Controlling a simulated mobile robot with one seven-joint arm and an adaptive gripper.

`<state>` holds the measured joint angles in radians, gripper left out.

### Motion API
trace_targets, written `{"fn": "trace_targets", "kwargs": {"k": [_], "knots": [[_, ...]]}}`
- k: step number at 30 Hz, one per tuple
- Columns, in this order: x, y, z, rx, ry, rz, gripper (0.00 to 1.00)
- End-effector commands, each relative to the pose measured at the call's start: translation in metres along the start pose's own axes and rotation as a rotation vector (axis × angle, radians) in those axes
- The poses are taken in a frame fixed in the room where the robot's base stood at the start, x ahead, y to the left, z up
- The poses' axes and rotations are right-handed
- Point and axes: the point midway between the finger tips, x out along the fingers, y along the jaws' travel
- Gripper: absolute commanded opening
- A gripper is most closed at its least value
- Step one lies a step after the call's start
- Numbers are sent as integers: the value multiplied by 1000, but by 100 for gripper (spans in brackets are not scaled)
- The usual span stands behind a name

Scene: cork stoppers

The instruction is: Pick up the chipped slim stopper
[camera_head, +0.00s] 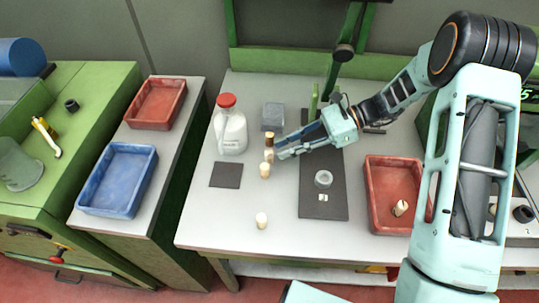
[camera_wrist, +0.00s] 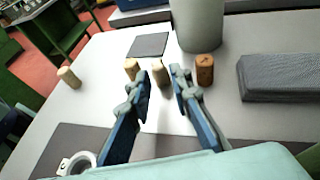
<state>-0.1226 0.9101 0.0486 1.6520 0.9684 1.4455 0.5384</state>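Several cork stoppers stand on the white table. A slim pale stopper (camera_wrist: 160,76) stands just beyond and between my fingertips in the wrist view; in the head view it appears to be the middle one of a row (camera_head: 268,154). A pale stopper (camera_wrist: 132,68) is left of it, and a darker brown one (camera_wrist: 204,69) with a dark mark is to the right. Another pale stopper (camera_wrist: 69,77) stands apart at the left. I cannot make out which is chipped. My gripper (camera_wrist: 159,70) is open and empty; it also shows in the head view (camera_head: 280,149).
A dark square pad (camera_head: 226,175) lies left. A dark mat (camera_head: 322,208) carries a grey ring (camera_head: 323,179). A red tray (camera_head: 375,163) holds a stopper (camera_head: 400,208).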

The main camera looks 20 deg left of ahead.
Motion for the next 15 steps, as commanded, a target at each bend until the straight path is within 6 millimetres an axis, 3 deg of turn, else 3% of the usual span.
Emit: {"fn": "trace_targets", "kwargs": {"k": [15], "knots": [[53,2,0,0,1,0,19]]}}
